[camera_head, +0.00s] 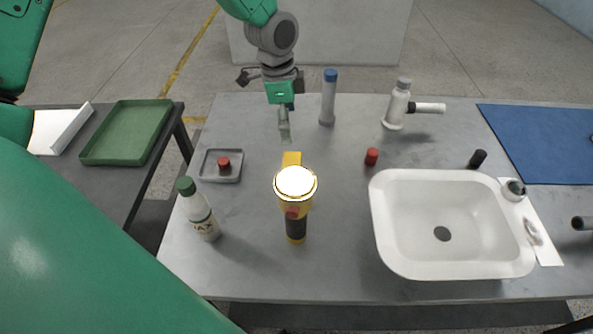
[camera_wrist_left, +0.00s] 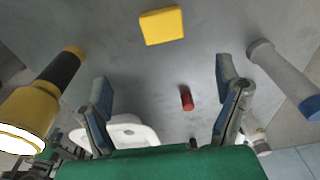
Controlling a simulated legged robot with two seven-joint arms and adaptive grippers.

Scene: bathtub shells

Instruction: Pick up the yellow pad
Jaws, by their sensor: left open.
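The yellow pad (camera_head: 291,158) lies on the grey table, just behind the lit yellow-and-black flashlight, whose head hides its near part. In the left wrist view the yellow pad (camera_wrist_left: 162,26) is a flat block in full sight, beyond the fingertips. My left gripper (camera_head: 285,128) is above the table, a little behind the pad in the head view. Its fingers (camera_wrist_left: 163,72) are wide apart in the left wrist view, with nothing between them gripped.
The flashlight (camera_head: 296,225) stands close in front of the pad. A blue-capped tube (camera_head: 328,98) and a red cylinder (camera_head: 371,157) are nearby. A small grey tray (camera_head: 207,168) and a green-capped bottle (camera_head: 199,212) are left, a white sink (camera_head: 384,225) right.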

